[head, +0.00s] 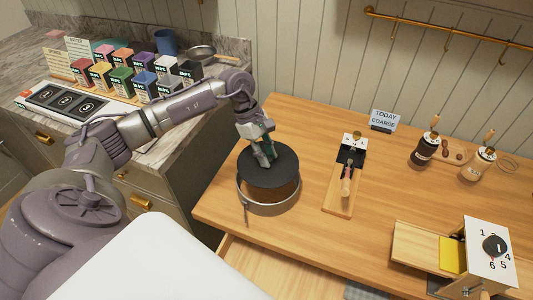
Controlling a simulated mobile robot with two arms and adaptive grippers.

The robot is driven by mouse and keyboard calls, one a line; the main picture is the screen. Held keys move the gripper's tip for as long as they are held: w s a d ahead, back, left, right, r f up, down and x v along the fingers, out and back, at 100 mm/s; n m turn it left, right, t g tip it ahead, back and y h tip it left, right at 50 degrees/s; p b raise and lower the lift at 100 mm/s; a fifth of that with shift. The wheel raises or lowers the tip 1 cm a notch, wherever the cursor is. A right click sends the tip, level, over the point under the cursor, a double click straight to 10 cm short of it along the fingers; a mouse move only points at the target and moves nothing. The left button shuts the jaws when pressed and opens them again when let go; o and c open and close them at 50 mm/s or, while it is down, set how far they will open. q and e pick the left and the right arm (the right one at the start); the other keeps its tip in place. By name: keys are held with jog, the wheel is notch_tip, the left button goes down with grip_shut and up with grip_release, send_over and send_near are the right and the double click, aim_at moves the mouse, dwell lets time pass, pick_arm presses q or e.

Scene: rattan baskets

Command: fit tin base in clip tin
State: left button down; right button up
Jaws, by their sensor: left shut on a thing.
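The tin base (283,165), a flat dark round disc, is held by my left gripper (264,161). The gripper points down and is shut on the middle of the disc. The clip tin (276,210), a silver ring with a clip on its front left side, is on the wooden table below. The disc appears above the ring and roughly over its opening, covering its far part. I cannot tell whether the two touch. A brown area shows between the disc and the ring's front rim. My right gripper is not in view.
On the wooden table (310,130) are a narrow board (340,205) with a handled tool, a "TODAY COARSE" sign (383,120), two jars (425,150) and a numbered dial box (491,250). Several coloured boxes (122,55) stand on the left counter. Bare table lies right of the ring.

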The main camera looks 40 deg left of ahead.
aim_at(253, 156)
pick_arm(q)
jog(key=shift+f+b, duration=5.8)
jog(key=shift+f, duration=0.6)
jog(key=c, duration=0.8)
grip_release()
jog(key=shift+c, duration=0.2)
jog(key=shift+r, duration=0.1)
jog(key=v, duration=1.2)
